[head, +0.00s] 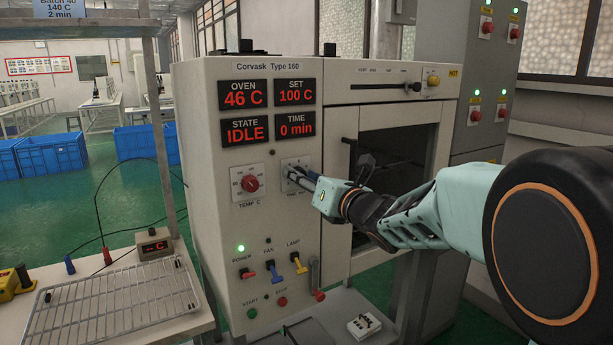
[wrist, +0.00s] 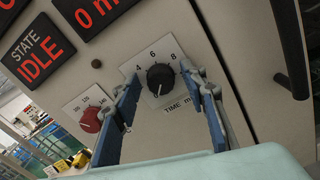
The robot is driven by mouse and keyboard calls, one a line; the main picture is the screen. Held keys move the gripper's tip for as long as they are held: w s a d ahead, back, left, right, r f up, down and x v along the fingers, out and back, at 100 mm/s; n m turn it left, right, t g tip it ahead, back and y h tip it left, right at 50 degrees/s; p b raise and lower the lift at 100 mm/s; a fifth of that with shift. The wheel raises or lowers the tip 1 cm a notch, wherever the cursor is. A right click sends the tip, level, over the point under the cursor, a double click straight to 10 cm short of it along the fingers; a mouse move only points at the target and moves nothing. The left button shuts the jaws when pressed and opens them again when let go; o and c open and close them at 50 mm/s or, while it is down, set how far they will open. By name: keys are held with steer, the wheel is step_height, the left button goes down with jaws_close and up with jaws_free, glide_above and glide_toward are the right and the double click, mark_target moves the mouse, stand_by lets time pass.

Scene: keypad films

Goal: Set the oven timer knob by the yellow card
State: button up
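The black timer knob (wrist: 160,78) sits on a white dial plate marked 4, 6, 8 and "TIME m…" in the wrist view. In the head view my gripper mostly hides the knob, and part of its plate (head: 290,163) shows. My gripper (head: 298,175) is open at the panel; in the wrist view its two blue fingers (wrist: 163,84) stand either side of the knob, contact unclear. The time display (head: 295,125) reads 0 min. A pale blue card (head: 60,8) at the upper left reads "Batch 40, 140 C, 2 min"; I see no yellow card.
The red temperature knob (head: 251,184) is left of the timer. Oven display (head: 243,95) reads 46 C, set display (head: 296,92) 100 C, state display (head: 245,131) IDLE. Coloured switches (head: 272,265) sit below. The door handle (head: 350,190) is right. A wire rack (head: 110,305) lies left.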

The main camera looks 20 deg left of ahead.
jaws_close()
